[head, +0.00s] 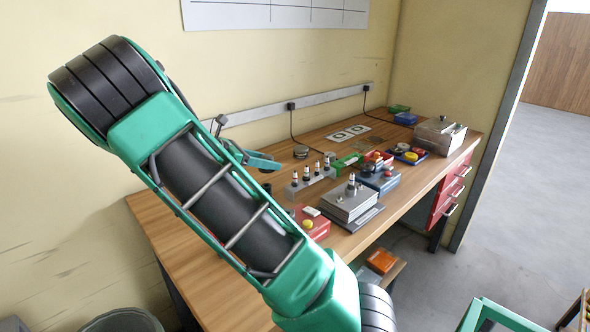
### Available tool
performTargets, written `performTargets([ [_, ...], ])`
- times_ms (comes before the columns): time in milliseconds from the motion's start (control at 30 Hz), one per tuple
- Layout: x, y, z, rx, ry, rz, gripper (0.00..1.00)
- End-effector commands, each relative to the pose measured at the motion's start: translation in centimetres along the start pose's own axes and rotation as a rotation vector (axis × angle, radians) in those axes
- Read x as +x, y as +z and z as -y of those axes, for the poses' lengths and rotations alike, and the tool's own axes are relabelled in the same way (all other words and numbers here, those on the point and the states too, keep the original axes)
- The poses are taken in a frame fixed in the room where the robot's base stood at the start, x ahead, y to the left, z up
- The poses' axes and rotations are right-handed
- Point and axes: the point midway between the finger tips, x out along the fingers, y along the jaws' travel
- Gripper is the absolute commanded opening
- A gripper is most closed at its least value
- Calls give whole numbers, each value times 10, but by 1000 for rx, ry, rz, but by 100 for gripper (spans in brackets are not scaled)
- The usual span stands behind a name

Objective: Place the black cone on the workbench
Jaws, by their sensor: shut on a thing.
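The workbench (185,235) has a wooden top and runs along the wall, from front left to back right. My gripper (264,172) shows small beyond my arm, over the left part of the bench, partly hidden by a green arm link. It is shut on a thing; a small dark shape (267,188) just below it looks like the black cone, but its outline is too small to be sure. I cannot tell if that shape touches the bench top. A grey rack (310,187) with several black-and-white pieces stands to the right of my gripper.
A grey metal block (348,202), a blue box (379,181), a red box (316,229) and a green tray (347,162) crowd the middle. A metal box (439,136) stands at the far right end. Bare wood shows at the front left. My arm hides part of the bench.

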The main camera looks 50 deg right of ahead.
Motion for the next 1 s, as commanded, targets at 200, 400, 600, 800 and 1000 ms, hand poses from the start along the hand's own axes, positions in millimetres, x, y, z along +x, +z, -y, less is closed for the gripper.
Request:
performTargets([
  [200, 42, -10, -29, -1, -3, 2, 15],
  [400, 68, -17, -51, -1, 1, 1, 15],
  [600, 78, -22, -57, -3, 2, 0, 15],
  [800, 87, -41, -57, -4, 2, 0, 15],
  [1000, 94, -56, -57, -2, 3, 0, 15],
])
